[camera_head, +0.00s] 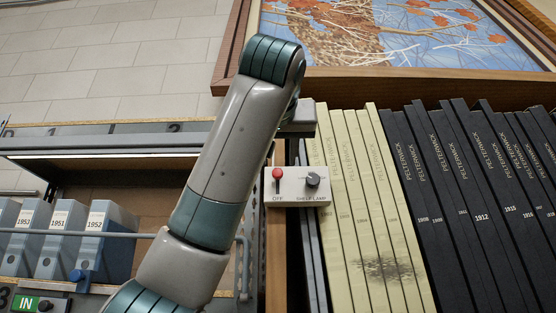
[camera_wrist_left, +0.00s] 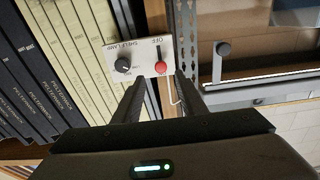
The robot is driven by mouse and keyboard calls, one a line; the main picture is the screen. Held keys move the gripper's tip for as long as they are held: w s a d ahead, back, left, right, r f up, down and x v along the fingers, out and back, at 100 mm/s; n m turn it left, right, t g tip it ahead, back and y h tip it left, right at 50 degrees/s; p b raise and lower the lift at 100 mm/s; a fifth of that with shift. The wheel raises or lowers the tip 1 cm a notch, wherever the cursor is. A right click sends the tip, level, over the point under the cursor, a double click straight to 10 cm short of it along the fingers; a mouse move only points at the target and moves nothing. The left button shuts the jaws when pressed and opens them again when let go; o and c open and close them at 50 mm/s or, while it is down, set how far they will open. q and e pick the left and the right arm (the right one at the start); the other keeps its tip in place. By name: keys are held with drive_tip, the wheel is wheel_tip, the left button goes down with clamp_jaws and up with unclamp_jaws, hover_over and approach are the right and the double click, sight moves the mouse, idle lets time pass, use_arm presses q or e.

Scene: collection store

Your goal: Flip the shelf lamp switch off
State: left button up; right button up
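A white switch panel (camera_head: 297,186) marked OFF and SHELF LAMP is fixed to the shelf upright. It carries a red-tipped lever (camera_head: 277,174) and a black round knob (camera_head: 313,181). The red tip stands above the OFF lettering, away from it. The left wrist view shows the panel (camera_wrist_left: 136,58) upside down, with the red tip (camera_wrist_left: 160,68) just beyond the fingertips. My left gripper (camera_wrist_left: 158,82) is open, with its two dark fingers apart and nothing between them. Contact with the lever cannot be made out. In the head view my left arm mostly hides this gripper. My right gripper is out of view.
Cream volumes (camera_head: 350,180) and black volumes (camera_head: 470,200) stand right of the panel. A framed painting (camera_head: 400,40) lies above them. At left, blue-grey file boxes (camera_head: 60,238) stand below a lit strip (camera_head: 100,155), behind a grey rail (camera_head: 80,233).

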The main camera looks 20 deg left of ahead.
sight(277, 171)
use_arm(q)
drive_tip(key=p+x, duration=0.3)
drive_tip(key=x, duration=0.3)
drive_tip(key=shift+w+a+r, duration=0.1)
drive_tip(key=shift+a, duration=0.1)
drive_tip(key=shift+w, duration=0.5)
drive_tip(key=shift+s, duration=0.1)
drive_tip(key=shift+c, duration=0.3)
clamp_jaws()
